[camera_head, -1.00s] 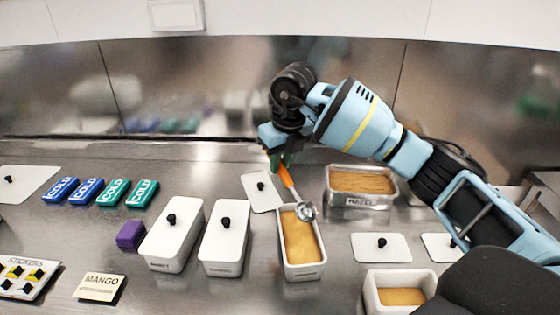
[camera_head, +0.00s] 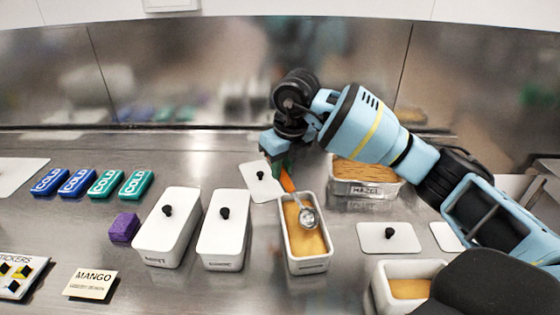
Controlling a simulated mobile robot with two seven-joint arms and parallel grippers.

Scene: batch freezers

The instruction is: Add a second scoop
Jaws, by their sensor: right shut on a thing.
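My right gripper (camera_head: 277,150) is shut on the orange handle of a scoop (camera_head: 308,217). The scoop's metal head is over the orange-yellow filling of an open white tub (camera_head: 306,262), near its middle; I cannot tell whether it touches the filling. A metal pan (camera_head: 366,188) with a label and tan filling stands behind, partly hidden by my right arm. Another open white tub (camera_head: 377,291) with orange-yellow filling is at the lower right. My left gripper does not show.
Two lidded white tubs (camera_head: 168,240) (camera_head: 223,243) stand left of the open tub. Loose white lids (camera_head: 252,184) (camera_head: 376,241) lie nearby. Blue and teal cold packs (camera_head: 104,183), a purple block (camera_head: 124,228), a MANGO card (camera_head: 90,284) and a sticker sheet (camera_head: 20,280) lie left.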

